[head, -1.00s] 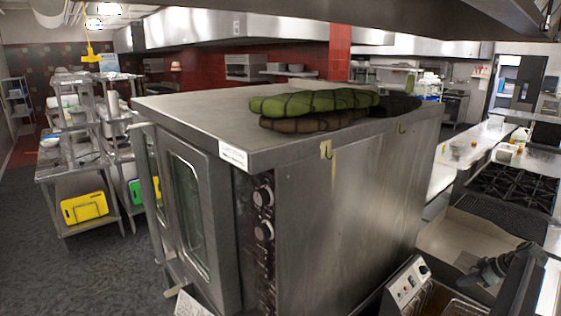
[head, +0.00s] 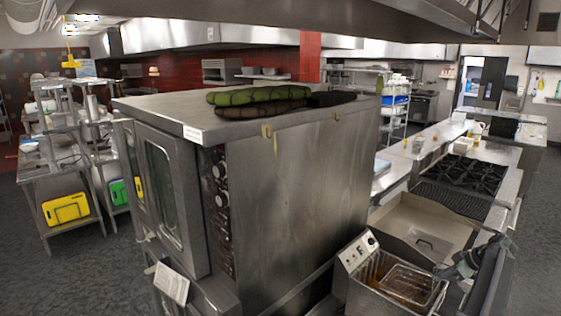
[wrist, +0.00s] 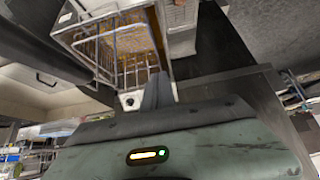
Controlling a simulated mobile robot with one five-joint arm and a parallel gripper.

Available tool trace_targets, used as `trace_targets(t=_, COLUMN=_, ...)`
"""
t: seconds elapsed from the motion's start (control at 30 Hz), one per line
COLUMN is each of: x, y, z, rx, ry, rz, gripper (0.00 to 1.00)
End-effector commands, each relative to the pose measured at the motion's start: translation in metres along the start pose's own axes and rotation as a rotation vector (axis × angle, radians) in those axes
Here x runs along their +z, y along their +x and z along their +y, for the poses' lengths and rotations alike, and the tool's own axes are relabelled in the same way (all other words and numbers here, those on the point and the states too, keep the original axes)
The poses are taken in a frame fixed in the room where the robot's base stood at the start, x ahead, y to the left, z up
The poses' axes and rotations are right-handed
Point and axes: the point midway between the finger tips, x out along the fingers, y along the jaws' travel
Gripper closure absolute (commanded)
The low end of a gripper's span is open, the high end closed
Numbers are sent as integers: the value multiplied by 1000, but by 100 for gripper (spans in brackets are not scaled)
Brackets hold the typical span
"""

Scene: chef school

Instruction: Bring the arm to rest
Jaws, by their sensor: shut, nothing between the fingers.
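My gripper (wrist: 158,92) shows in the wrist view as a dark, narrow pair of fingers closed together, with nothing between them. Its grey-green body with a small lit indicator fills the bottom of that view. In the head view my gripper (head: 442,271) is at the lower right, small and dark, beside the fryer and in front of the flat-topped counter. The fryer basket (wrist: 122,48) is beyond the fingertips in the wrist view. I cannot tell the exact gap between them.
A large steel oven (head: 300,190) with green and brown bundles on top fills the middle of the head view. The fryer (head: 362,262) stands to its right, with a burner range (head: 468,174) behind. Dark floor (head: 85,270) is open at the left.

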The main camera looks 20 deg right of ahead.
Motion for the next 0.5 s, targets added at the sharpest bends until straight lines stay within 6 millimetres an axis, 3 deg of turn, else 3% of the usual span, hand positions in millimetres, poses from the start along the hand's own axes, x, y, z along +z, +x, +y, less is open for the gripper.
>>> trace_targets(t=0.27, x=-39, y=50, z=-37, rx=-48, ry=28, rz=-45, gripper=100)
trace_targets(t=0.5, x=-84, y=109, z=-92, rx=-99, ry=74, rz=-118, gripper=100)
